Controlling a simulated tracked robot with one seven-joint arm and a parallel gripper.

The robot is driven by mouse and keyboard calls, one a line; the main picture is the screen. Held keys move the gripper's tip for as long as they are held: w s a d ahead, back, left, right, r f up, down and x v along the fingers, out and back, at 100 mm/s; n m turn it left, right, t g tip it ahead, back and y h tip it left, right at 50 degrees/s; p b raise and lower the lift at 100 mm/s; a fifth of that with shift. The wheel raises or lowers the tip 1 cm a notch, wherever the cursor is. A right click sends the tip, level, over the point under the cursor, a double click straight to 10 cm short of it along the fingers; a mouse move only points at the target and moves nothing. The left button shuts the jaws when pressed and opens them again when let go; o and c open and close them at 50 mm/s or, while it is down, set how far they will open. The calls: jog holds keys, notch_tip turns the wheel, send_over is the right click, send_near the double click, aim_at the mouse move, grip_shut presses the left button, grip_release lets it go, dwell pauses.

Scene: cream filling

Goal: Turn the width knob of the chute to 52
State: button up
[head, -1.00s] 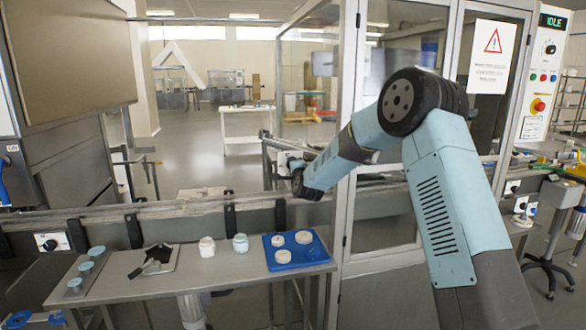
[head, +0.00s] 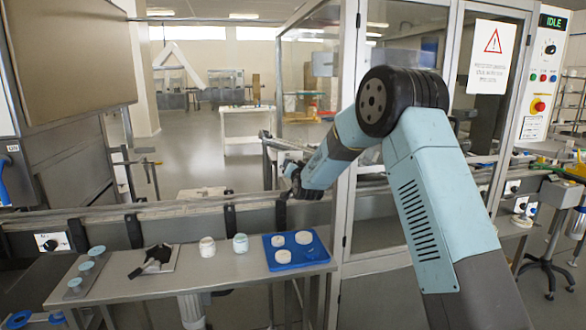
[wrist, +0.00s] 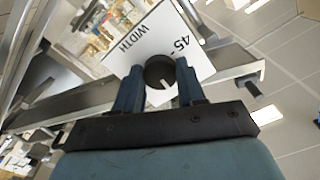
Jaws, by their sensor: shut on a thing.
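In the wrist view the width knob (wrist: 158,70) is a round black knob on a white plate (wrist: 201,59). The plate reads WIDTH on one side and 45 on the other, and it appears rotated in the picture. A pale pointer line shows on the knob's lower part. My gripper (wrist: 160,76) is shut on the knob, with one finger on each side. In the head view my gripper (head: 291,187) is at the rail beside the glass enclosure. The knob is not discernible there, and the chute is hard to make out.
In the head view a bench in front of the rail carries a blue tray (head: 278,266) with white discs, two jars (head: 240,243) and a dark tool on a plate. Another black knob (head: 51,245) sits on the far left. The enclosure frame (head: 347,130) stands close to my arm.

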jog(key=shift+f+n, duration=0.15)
jog(key=shift+n, duration=0.95)
jog(key=shift+f+n, duration=0.15)
jog(key=shift+n, duration=0.95)
jog(key=o, duration=0.8)
jog(key=shift+o, duration=1.3)
jog(key=shift+r, duration=0.2)
jog(key=v, duration=1.3)
jog(key=shift+s, duration=0.3)
jog(key=shift+d, duration=0.1)
